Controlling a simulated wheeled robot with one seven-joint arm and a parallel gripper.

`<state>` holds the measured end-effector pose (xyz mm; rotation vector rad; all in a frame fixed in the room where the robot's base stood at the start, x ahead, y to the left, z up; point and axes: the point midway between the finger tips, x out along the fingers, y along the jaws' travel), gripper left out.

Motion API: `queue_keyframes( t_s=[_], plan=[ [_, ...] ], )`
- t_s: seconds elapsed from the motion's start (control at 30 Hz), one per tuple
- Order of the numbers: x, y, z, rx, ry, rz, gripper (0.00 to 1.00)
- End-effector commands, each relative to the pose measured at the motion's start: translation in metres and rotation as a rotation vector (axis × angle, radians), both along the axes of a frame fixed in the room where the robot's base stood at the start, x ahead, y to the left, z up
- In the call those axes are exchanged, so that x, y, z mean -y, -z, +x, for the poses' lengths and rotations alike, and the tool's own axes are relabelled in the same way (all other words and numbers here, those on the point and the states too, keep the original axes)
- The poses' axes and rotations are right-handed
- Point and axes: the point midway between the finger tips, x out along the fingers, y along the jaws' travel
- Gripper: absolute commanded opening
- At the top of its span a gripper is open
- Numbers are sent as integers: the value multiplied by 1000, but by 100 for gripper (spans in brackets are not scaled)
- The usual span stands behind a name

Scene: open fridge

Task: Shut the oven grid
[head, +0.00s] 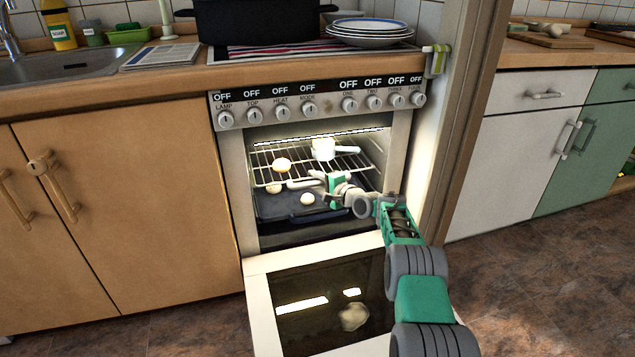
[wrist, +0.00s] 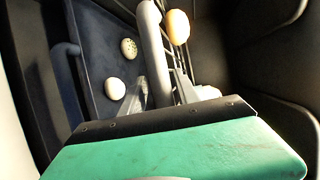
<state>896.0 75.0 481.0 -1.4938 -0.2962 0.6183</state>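The oven grid (head: 265,166) is a wire rack inside the lit oven, above a dark tray. A light grey bar handle (head: 303,184) runs along its front; it also shows in the wrist view (wrist: 154,50). My gripper (head: 322,178) reaches into the oven opening at the grid's front. In the wrist view my gripper (wrist: 160,88) has one finger on each side of the bar. I cannot tell whether the fingers press on it. The green gripper body hides the near part of the bar. A white pot (head: 324,149) and a pale round item (head: 281,164) are on the grid.
The oven door (head: 258,300) is folded down below the opening, under my arm. The dark tray (head: 275,208) under the grid holds several pale round items, one of them this one (head: 307,199). Cabinets (head: 130,200) stand to the left, and a post (head: 465,120) to the right.

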Motion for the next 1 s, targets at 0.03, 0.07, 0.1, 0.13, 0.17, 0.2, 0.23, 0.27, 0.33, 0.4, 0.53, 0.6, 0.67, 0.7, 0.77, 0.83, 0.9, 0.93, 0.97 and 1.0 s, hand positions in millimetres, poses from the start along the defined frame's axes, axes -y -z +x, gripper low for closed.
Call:
queue_keyframes(
  t_s=[0.03,0.07,0.1,0.13,0.17,0.2,0.23,0.27,0.33,0.4,0.53,0.6,0.67,0.7,0.77,0.83,0.9,0.93,0.97,1.0],
  plan=[
    [0,3,0,-4,1,-1,37],
    [0,2,0,-4,0,0,40],
    [1,2,0,-2,0,0,41],
    [1,1,0,-1,0,0,41],
    [1,1,0,0,0,0,41],
    [1,0,0,1,0,0,41],
    [1,-1,0,1,0,0,41],
    [1,-1,0,3,0,-1,41],
    [1,-3,0,4,1,0,41],
    [4,-6,-3,4,1,0,41],
    [16,-13,-18,2,3,0,41],
    [25,-16,-31,1,3,1,41],
    [31,-18,-42,0,4,1,41],
    [35,-18,-48,0,3,2,41],
    [40,-17,-55,0,3,0,41],
    [43,-17,-61,0,1,0,41],
    [44,-15,-64,0,2,1,41],
    [45,-15,-64,1,2,0,41],
    [45,-15,-64,1,2,0,41],
    [45,-14,-64,1,1,0,41]
  ],
)
